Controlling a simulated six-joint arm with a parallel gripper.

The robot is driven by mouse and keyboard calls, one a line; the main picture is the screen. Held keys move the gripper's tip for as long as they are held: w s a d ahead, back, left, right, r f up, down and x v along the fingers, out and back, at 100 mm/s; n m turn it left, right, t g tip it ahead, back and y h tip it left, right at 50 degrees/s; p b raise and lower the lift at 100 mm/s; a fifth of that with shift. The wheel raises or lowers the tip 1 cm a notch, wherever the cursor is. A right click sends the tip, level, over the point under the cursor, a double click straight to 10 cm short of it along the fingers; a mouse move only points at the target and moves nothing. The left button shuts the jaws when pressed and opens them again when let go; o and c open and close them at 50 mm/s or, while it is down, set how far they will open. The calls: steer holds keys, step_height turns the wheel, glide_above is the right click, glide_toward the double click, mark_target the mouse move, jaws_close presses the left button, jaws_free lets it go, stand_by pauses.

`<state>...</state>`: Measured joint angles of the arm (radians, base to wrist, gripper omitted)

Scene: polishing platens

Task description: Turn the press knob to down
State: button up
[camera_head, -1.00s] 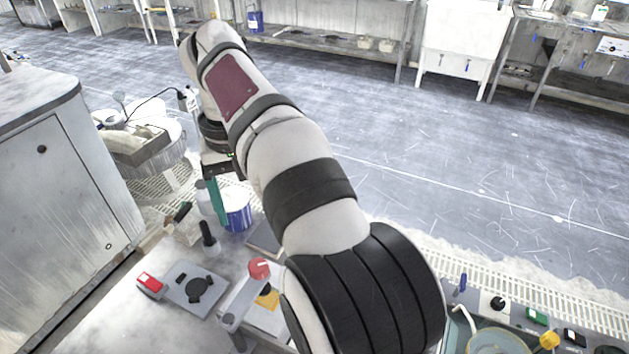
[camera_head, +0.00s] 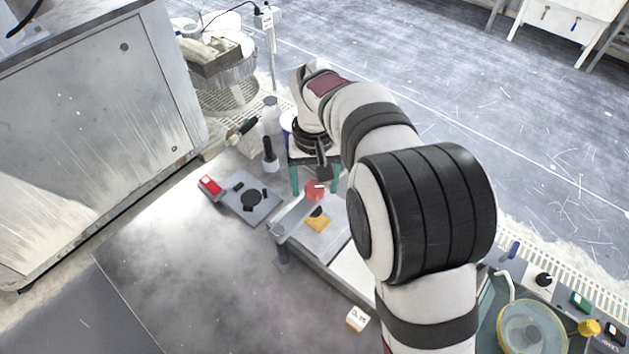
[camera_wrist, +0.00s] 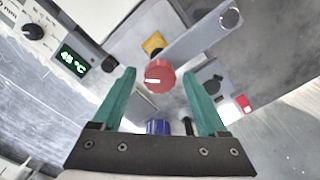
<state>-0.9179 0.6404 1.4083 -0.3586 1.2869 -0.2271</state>
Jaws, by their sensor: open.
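The press knob (camera_head: 315,191) is red and round with a white mark, at the end of the grey press arm (camera_head: 292,213). In the wrist view the knob (camera_wrist: 160,77) shows its white mark toward the left of its face. My gripper (camera_head: 315,188) has two green fingers, apart, pointing down around the knob's position. In the wrist view my gripper (camera_wrist: 159,73) is open, with the knob between the fingertips and visible gaps on both sides. I cannot tell the exact height of the fingertips over the knob. An orange piece (camera_head: 318,222) lies on the press base.
A grey plate with a black disc (camera_head: 251,199) and a red-ended block (camera_head: 209,184) lie left of the press. A dark-handled tool (camera_head: 269,152) and bottle (camera_head: 272,115) stand behind. A temperature display (camera_wrist: 73,58) shows in the wrist view. The front-left bench is clear.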

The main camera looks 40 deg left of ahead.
jaws_close()
